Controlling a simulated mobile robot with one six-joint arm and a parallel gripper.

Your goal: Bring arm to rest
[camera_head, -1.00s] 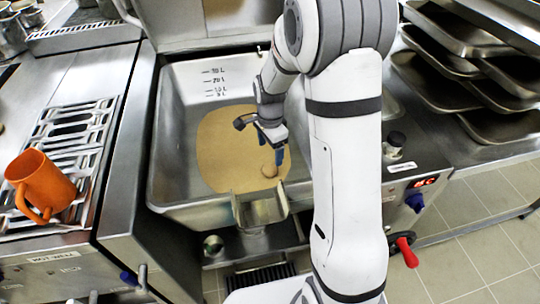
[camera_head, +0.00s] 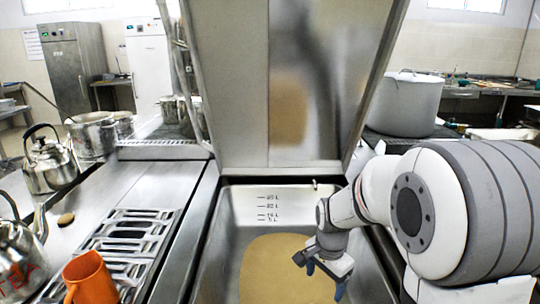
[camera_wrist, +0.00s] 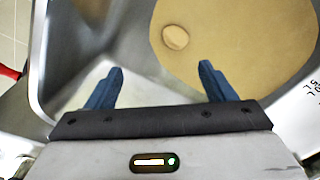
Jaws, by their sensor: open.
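My gripper (camera_head: 325,280) is over the right side of the steel tilting pan (camera_head: 215,270), with its blue fingers pointing down. In the wrist view the two fingers (camera_wrist: 161,72) are spread apart with nothing between them. A tan liquid (camera_head: 275,265) covers part of the pan floor; it also shows in the wrist view (camera_wrist: 240,45). A small round tan piece (camera_wrist: 176,37) lies in the liquid, beyond the fingertips and apart from them. That piece is not visible in the head view now.
The raised pan lid (camera_head: 230,90) stands behind the pan. An orange mug (camera_head: 90,278) and a slotted rack (camera_head: 135,240) are at left. Steel kettles (camera_head: 50,165) and a round brown piece (camera_head: 66,219) are on the left counter. A large pot (camera_head: 405,103) stands back right.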

